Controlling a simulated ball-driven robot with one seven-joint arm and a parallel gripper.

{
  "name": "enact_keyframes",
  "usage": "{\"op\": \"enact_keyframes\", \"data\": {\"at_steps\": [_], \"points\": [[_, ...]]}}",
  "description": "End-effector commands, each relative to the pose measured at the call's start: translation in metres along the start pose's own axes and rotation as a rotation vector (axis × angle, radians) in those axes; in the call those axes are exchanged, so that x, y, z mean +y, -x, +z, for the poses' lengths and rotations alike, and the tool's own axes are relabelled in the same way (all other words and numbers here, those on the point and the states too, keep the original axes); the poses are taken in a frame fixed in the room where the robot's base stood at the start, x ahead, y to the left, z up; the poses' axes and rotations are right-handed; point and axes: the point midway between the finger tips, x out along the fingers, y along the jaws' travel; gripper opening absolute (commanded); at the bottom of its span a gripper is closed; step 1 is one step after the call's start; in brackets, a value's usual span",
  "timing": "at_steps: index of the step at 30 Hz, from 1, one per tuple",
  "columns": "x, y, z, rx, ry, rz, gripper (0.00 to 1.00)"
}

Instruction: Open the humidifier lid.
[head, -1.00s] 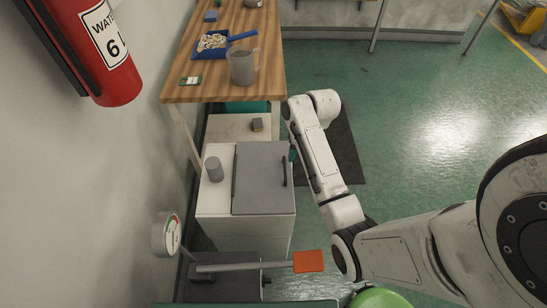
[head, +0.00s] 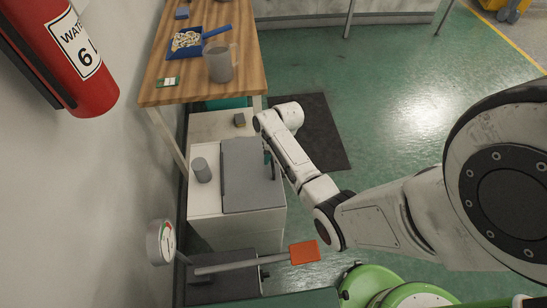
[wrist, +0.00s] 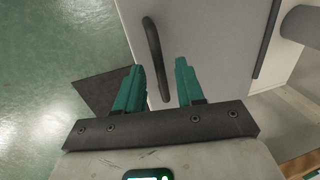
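The humidifier is a white box (head: 208,230) with a flat grey lid (head: 248,185) on top, which looks closed. A dark curved handle (wrist: 153,50) stands on the lid near its right edge. In the wrist view the lid (wrist: 205,40) lies ahead of the fingers. My gripper (wrist: 160,80) has teal fingers, spread apart, with the lower end of the handle between them. I cannot tell whether either finger touches it. In the head view my gripper (head: 267,157) is at the lid's right edge, mostly hidden by my arm.
A grey cylinder (head: 201,170) stands on the box left of the lid. A wooden table (head: 188,94) with a pitcher (head: 221,65) and a blue dustpan (head: 188,45) is behind. An orange-ended lever (head: 303,252) and a gauge (head: 160,242) are in front. Open floor lies right.

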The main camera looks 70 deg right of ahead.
Motion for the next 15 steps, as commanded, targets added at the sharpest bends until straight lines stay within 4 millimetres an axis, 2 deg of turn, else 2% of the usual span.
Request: {"op": "enact_keyframes", "data": {"at_steps": [7, 15], "points": [[0.0, -0.0006, -0.0002, 0.0, 0.0, 0.0, 0.38], [-0.0001, -0.0003, -0.0002, 0.0, 0.0, 0.0, 0.13]]}}
